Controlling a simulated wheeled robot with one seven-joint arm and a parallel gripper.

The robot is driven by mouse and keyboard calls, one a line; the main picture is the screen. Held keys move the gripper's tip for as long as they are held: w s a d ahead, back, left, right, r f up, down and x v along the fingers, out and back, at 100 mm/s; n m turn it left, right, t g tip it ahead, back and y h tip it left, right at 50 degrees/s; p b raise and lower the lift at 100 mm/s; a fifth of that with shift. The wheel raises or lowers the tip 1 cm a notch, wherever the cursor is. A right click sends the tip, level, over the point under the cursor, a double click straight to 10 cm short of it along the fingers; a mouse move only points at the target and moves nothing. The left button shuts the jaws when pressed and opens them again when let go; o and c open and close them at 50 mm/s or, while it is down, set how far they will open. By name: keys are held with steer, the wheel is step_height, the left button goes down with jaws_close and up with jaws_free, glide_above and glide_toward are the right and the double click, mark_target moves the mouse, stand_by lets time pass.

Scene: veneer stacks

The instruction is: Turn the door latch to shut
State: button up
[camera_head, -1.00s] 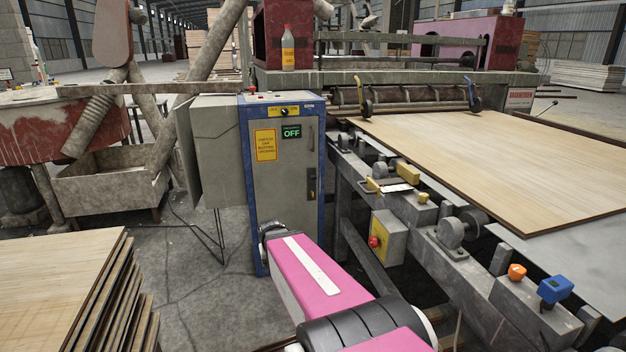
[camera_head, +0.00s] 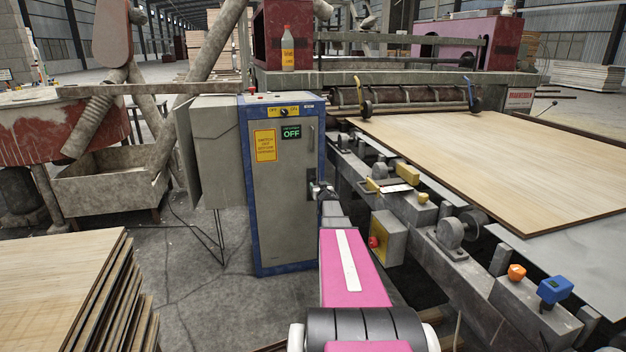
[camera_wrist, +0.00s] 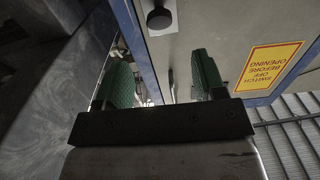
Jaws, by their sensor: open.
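The grey cabinet door (camera_head: 275,205), in a blue frame, stands left of the machine and looks closed. In the wrist view, which shows the door upside down, a dark rounded knob (camera_wrist: 158,19), probably part of the latch, sticks out beyond the fingertips. My gripper (camera_wrist: 162,80) is open there, its green-padded fingers apart on either side of the door's edge area. I see nothing held, and contact with the latch cannot be told.
The door bears a yellow warning label (camera_head: 265,145) and a green OFF display (camera_head: 290,133). A yellow box with a red button (camera_head: 374,242) sits close right of my arm. Veneer stacks (camera_head: 60,285) stand at left; floor before the cabinet is clear.

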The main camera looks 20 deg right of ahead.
mark_target(314, 178)
steer(key=w, duration=0.3)
steer(key=w+d, duration=0.1)
steer(key=w, duration=0.6)
steer(key=shift+w+d, duration=0.3)
steer(key=shift+d, duration=0.1)
steer(key=c, duration=0.9)
